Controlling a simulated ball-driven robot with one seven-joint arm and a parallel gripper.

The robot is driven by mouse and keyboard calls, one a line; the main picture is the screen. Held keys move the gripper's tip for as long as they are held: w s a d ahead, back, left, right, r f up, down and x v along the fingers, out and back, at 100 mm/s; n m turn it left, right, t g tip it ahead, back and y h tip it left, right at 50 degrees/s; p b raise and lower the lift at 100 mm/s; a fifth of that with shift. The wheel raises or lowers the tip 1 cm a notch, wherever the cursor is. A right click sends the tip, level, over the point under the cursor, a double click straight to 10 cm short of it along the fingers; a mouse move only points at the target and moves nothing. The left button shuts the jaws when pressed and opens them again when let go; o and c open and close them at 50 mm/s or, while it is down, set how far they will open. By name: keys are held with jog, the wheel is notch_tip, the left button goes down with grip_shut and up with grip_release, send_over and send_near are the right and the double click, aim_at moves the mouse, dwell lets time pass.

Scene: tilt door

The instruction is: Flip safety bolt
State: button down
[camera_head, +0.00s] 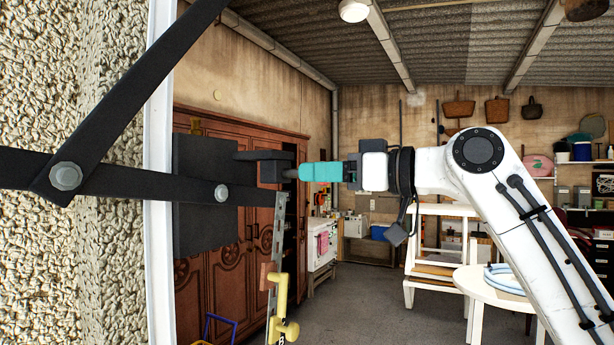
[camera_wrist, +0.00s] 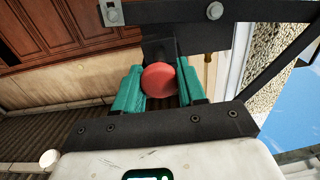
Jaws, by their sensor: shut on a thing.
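The safety bolt appears to be the dark block (camera_head: 272,171) that sticks out to the right from a black plate (camera_head: 203,205) in the head view. In the wrist view a round red knob (camera_wrist: 159,79) sits in front of a dark block (camera_wrist: 160,48). My gripper (camera_head: 300,172), with teal fingers, points left and meets the block's right end. In the wrist view my gripper (camera_wrist: 159,72) has one finger on each side of the red knob and is shut on it. The knob is hidden behind the fingers in the head view.
Black bars (camera_head: 115,188) with round bolts cross the stone wall (camera_head: 70,275) and white frame (camera_head: 160,250) at left. A metal strip (camera_head: 276,245) with a yellow handle (camera_head: 286,325) hangs below the block. A wooden cabinet (camera_head: 240,275) stands behind; a white table (camera_head: 490,290) is at right.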

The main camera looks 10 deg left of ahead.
jog(key=c, duration=0.7)
grip_release()
jog(key=shift+d, duration=0.15)
jog(key=shift+c, duration=0.2)
jog(key=b+v, duration=0.3)
jog(key=v, duration=0.8)
jog(key=shift+r, duration=0.1)
